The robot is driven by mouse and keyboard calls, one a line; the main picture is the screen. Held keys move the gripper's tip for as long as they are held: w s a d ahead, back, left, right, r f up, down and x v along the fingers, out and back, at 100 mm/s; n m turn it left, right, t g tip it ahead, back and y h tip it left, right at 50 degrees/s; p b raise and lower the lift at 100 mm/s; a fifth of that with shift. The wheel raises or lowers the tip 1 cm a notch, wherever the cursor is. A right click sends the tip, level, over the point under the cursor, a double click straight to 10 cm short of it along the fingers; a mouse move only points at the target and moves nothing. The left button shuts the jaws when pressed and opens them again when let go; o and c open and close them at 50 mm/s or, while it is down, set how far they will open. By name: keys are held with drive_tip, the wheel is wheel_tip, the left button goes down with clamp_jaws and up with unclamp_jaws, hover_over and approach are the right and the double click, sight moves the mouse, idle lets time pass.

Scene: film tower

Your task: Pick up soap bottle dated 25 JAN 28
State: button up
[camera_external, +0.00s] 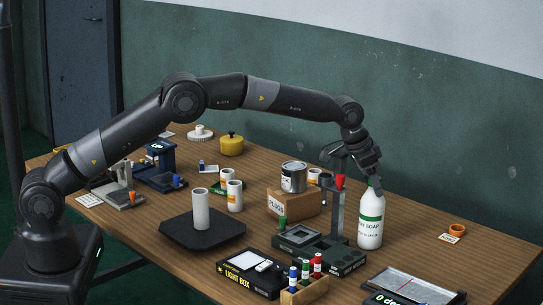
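The soap bottle (370,230) is white with a green band and the word SOAP on its label. It stands upright on the right part of the wooden table. A date on it is too small to read. My gripper (362,168) is at the bottle's top, with a dark finger overlapping the narrow neck in the picture. I cannot tell whether it touches the bottle or whether the fingers are open or shut.
A dark stand with a red tip (339,182) rises close to the bottle's left. A light box (249,273), a rack of small coloured bottles (304,292) and a glass-topped device (412,288) lie in front.

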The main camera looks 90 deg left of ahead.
clamp_jaws()
idle(0.4)
